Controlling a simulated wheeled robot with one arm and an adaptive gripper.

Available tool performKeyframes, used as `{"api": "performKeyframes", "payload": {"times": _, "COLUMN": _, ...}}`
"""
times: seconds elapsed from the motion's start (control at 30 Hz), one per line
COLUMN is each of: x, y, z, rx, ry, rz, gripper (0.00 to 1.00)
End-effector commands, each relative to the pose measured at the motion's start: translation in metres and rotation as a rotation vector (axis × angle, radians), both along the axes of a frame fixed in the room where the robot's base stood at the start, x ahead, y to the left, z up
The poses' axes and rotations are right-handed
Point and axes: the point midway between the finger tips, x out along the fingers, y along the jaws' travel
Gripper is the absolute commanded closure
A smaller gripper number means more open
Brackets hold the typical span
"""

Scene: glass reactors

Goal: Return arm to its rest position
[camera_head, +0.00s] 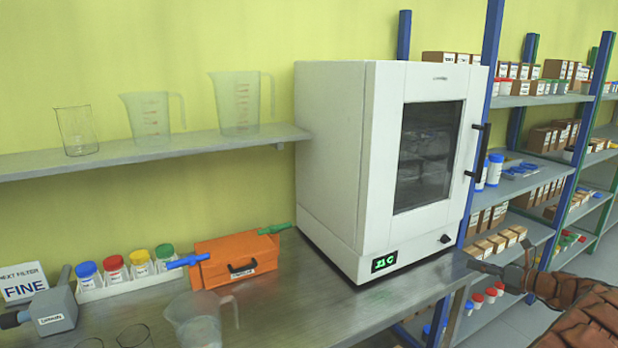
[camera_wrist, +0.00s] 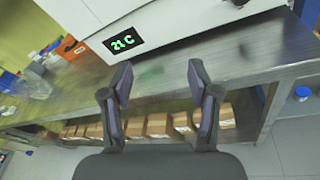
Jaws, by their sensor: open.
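My gripper (camera_head: 499,256) is at the right of the head view, in front of the white oven's right side and the bench end. My brown arm reaches in from the lower right corner. In the wrist view my gripper (camera_wrist: 159,78) has its two fingers spread apart with nothing between them. The gripper touches nothing that I can see.
The white oven (camera_head: 330,160) stands shut on the bench (camera_head: 290,300), its display reading 21 C. An orange box (camera_head: 235,260) and colour-capped bottles (camera_head: 115,270) stand left. Shelving (camera_head: 530,100) with boxes is at right. Cardboard boxes (camera_wrist: 158,125) sit under the bench. Grey floor (camera_wrist: 285,145) is clear.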

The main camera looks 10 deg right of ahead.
Motion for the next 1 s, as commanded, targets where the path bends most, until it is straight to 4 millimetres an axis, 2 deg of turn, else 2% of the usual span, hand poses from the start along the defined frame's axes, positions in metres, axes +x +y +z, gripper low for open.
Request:
{"api": "performKeyframes", "payload": {"times": 0.2, "x": 0.024, "y": 0.089, "z": 0.032, "rx": -0.130, "ry": -0.027, "rz": 0.182, "gripper": 0.39}}
{"api": "performKeyframes", "payload": {"times": 0.37, "x": 0.029, "y": 0.163, "z": 0.053, "rx": -0.252, "ry": -0.058, "rz": 0.341, "gripper": 0.39}}
{"api": "performKeyframes", "payload": {"times": 0.47, "x": 0.026, "y": 0.210, "z": 0.064, "rx": -0.329, "ry": -0.080, "rz": 0.444, "gripper": 0.39}}
{"api": "performKeyframes", "payload": {"times": 0.6, "x": 0.013, "y": 0.272, "z": 0.077, "rx": -0.438, "ry": -0.117, "rz": 0.591, "gripper": 0.39}}
{"api": "performKeyframes", "payload": {"times": 0.73, "x": -0.006, "y": 0.325, "z": 0.086, "rx": -0.545, "ry": -0.158, "rz": 0.730, "gripper": 0.39}}
{"api": "performKeyframes", "payload": {"times": 0.87, "x": -0.032, "y": 0.373, "z": 0.092, "rx": -0.652, "ry": -0.204, "rz": 0.871, "gripper": 0.39}}
{"api": "performKeyframes", "payload": {"times": 1.0, "x": -0.065, "y": 0.418, "z": 0.095, "rx": -0.765, "ry": -0.256, "rz": 1.024, "gripper": 0.39}}
